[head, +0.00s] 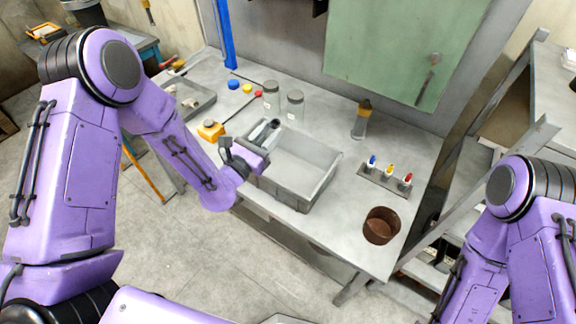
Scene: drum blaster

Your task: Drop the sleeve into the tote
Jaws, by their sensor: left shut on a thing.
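A grey open tote (322,200) stands on the workbench, in the middle of the view. My left gripper (262,146) is at the tote's left end, over its rim. It is shut on a small grey tube with a dark end, which I take to be the sleeve (266,127). The sleeve is tilted and appears over the back left corner of the tote; its lower part is hidden by the gripper, and I cannot tell its exact height. My right arm comes in at the right, with its gripper out of the frame.
On the workbench (345,250), glass jars (271,95) stand behind the tote. A rack of small coloured bottles (383,180) and a brown pot (381,225) are to the right. A yellow block (211,130) and a grey tray (190,99) lie to the left.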

